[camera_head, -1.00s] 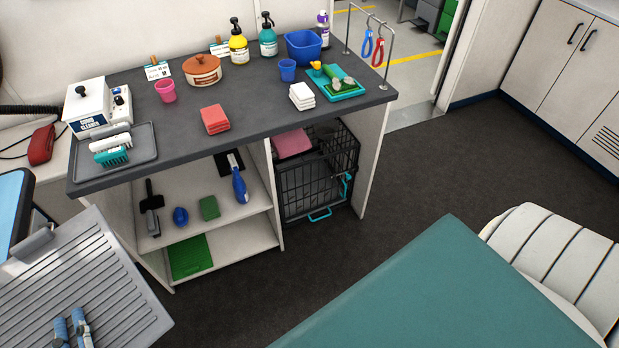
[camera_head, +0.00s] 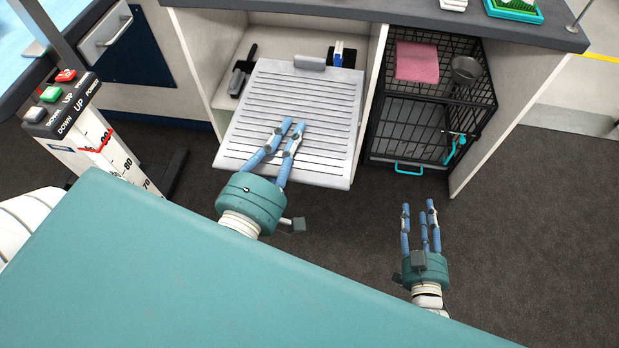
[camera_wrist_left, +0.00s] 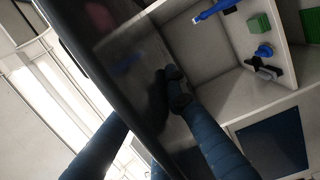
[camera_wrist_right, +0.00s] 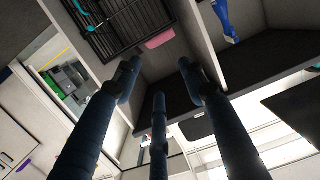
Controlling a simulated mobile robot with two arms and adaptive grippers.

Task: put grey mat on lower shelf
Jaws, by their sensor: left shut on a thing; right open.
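The grey mat (camera_head: 262,112) is a ribbed sheet with a grey tab at its far edge. My left gripper (camera_head: 292,128) is shut on it, its fingers lying over the near half. The mat is in front of the open shelf compartment and overlaps it in the head view; I cannot tell whether its far edge is inside. The shelf unit's upper board (camera_head: 222,97) shows left of the mat. The lower shelf is hidden behind the mat. In the left wrist view a dark surface fills the middle. My right gripper (camera_head: 419,208) is open and empty above the floor.
A black brush (camera_head: 238,82) and a blue-handled tool (camera_head: 338,52) lie on the upper board. A black wire crate (camera_head: 425,125) with a pink cloth (camera_head: 417,62) stands right of the divider. A teal table (camera_head: 190,270) fills the near left. Dark floor is clear at right.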

